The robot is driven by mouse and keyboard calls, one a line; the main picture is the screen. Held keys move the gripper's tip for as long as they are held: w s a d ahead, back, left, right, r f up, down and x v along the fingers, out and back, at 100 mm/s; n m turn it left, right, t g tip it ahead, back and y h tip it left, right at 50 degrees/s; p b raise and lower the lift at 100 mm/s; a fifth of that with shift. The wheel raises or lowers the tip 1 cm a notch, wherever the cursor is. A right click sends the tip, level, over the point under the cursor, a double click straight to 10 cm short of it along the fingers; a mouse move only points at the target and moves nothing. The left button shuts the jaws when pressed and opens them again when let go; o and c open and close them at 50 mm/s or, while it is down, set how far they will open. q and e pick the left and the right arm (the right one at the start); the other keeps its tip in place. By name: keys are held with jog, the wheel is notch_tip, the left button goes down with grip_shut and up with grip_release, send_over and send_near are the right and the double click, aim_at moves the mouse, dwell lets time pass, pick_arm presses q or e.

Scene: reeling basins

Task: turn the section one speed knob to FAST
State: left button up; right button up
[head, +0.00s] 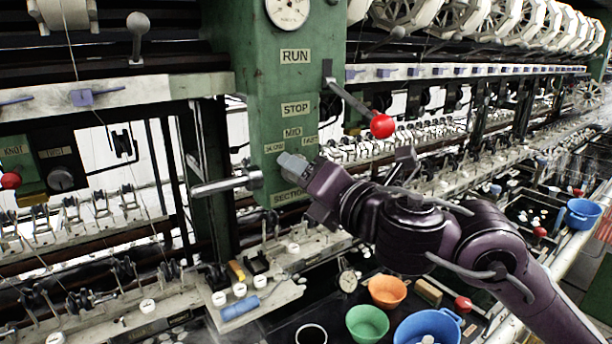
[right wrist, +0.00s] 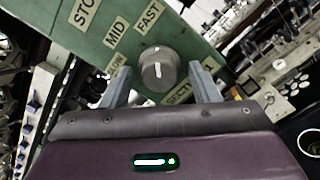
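The section one speed knob (right wrist: 157,68) is a grey round dial on the green panel (right wrist: 190,48). It carries a white line running roughly up-down in the right wrist view, towards the FAST label (right wrist: 149,15). The MID label (right wrist: 117,31) is at its upper left and a partly hidden SLOW label (right wrist: 116,64) at its left. My right gripper (right wrist: 162,86) is open, its two grey fingers on either side of the knob with gaps visible. In the head view the right gripper (head: 287,162) hides the knob. My left gripper is not in view.
A red-ball lever (head: 382,126) juts from the panel's right side, just above my right arm. A metal bar handle (head: 222,184) sticks out left of the gripper. Below are orange (head: 387,291), green (head: 367,324) and blue (head: 428,328) bowls.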

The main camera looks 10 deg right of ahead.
jog(key=v, duration=0.8)
jog(key=shift+b, duration=0.45)
